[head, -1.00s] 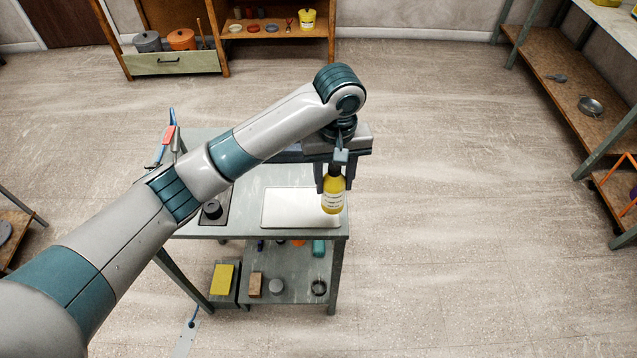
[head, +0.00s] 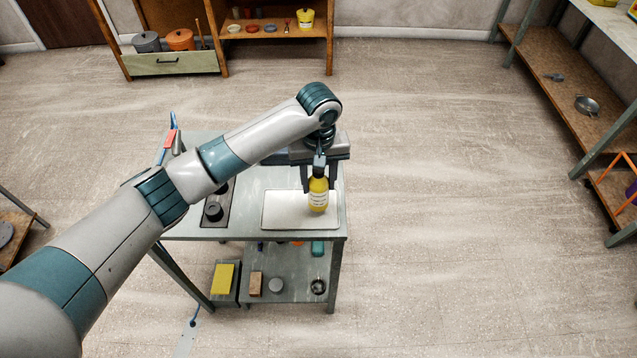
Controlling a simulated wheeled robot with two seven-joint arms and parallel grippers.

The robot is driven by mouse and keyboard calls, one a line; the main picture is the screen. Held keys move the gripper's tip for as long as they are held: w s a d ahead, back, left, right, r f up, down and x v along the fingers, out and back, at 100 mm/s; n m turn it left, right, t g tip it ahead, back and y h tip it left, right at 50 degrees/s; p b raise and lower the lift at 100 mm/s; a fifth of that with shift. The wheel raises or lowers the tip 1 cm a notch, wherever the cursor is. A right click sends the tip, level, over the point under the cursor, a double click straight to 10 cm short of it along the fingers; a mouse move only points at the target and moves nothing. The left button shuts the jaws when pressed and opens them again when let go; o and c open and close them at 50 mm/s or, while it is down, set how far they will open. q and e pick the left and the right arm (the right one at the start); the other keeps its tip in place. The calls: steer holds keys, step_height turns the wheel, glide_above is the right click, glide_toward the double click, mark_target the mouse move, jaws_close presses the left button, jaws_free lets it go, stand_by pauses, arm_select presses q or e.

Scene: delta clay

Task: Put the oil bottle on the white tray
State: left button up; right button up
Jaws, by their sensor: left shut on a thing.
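The oil bottle (head: 318,196) is yellow with a pale label and a dark cap, and it is upright. My left gripper (head: 318,180) points down and is shut on the bottle's upper part. The white tray (head: 284,211) is a flat pale rectangle on the grey-green table (head: 190,228). The bottle overlaps the right part of the tray in the head view. I cannot tell whether its base touches the tray. My right gripper is not in view.
A dark plate with a black knob-like thing (head: 213,211) lies left of the tray. The lower shelf holds a yellow block (head: 223,278), a brown block (head: 256,284) and other small things. A shelf with a metal pan (head: 587,105) stands at right. Floor right of the table is clear.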

arm_select(q)
steer(key=shift+f, duration=0.9)
steer(key=shift+f, duration=0.1)
steer(key=o, duration=1.3)
steer(key=shift+c, duration=0.2)
step_height(320, 180, up, 11)
steer(key=b, duration=0.2)
steer(key=shift+b, duration=0.4)
steer(key=shift+r, duration=0.65)
